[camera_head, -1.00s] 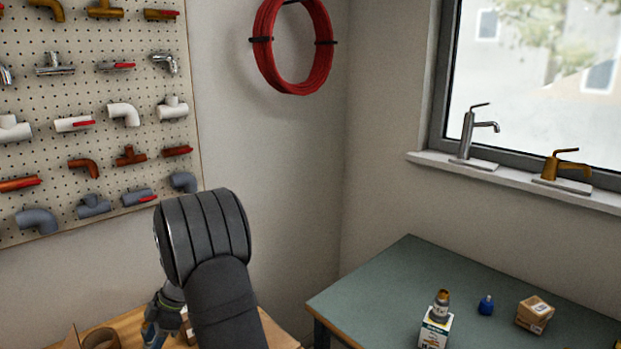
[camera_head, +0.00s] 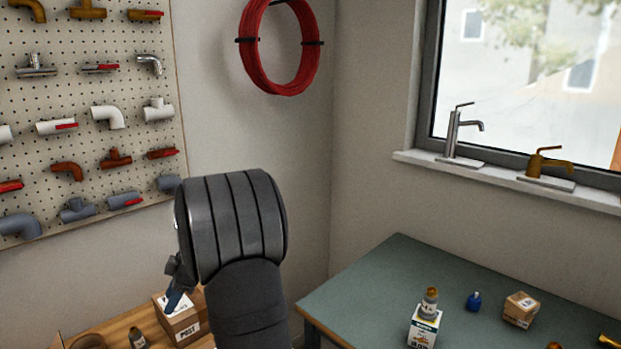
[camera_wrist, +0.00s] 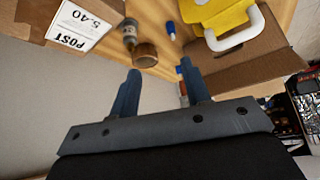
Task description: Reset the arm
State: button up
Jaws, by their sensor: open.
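My gripper (camera_wrist: 158,90) shows in the wrist view with its two blue fingers spread apart and nothing between them. In the head view my dark arm stands in the lower middle, and only a small part of the gripper (camera_head: 176,290) shows at its left, above the wooden table and near a cardboard box (camera_head: 178,318). In the wrist view the box with a white label (camera_wrist: 72,25) is at the upper left, beyond the fingers.
A wooden table (camera_head: 125,325) is at the lower left. A pegboard (camera_head: 90,140) with pipe fittings hangs at the left.

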jog(key=w+d+m+t, duration=0.2)
jog(key=w+d+m, duration=0.2)
jog(key=d, duration=0.4)
jog(key=w+d+f+m+t+h, duration=0.1)
jog(key=w+d+m+t, duration=0.1)
jog(key=w+d+m, duration=0.3)
jog(key=w+d+f+m+t, duration=0.1)
jog(key=w+d+m+t, duration=0.2)
jog(key=d, duration=0.7)
jog(key=shift+w+d+m+h, duration=0.3)
jog(key=shift+w+d+m, duration=0.05)
jog(key=shift+w+m, duration=0.4)
jog(key=s+a+n+g+y, duration=0.1)
jog(key=s+a+n+g, duration=0.1)
jog(key=s+a+n, duration=0.3)
jog(key=s+a+r+n+g+y, duration=0.1)
jog(key=s+a+n+g, duration=0.2)
jog(key=a, duration=1.1)
jog(key=s+n, duration=0.2)
jog(key=n, duration=0.1)
jog(key=shift+a+r+g, duration=0.15)
jog(key=shift+g, duration=0.15)
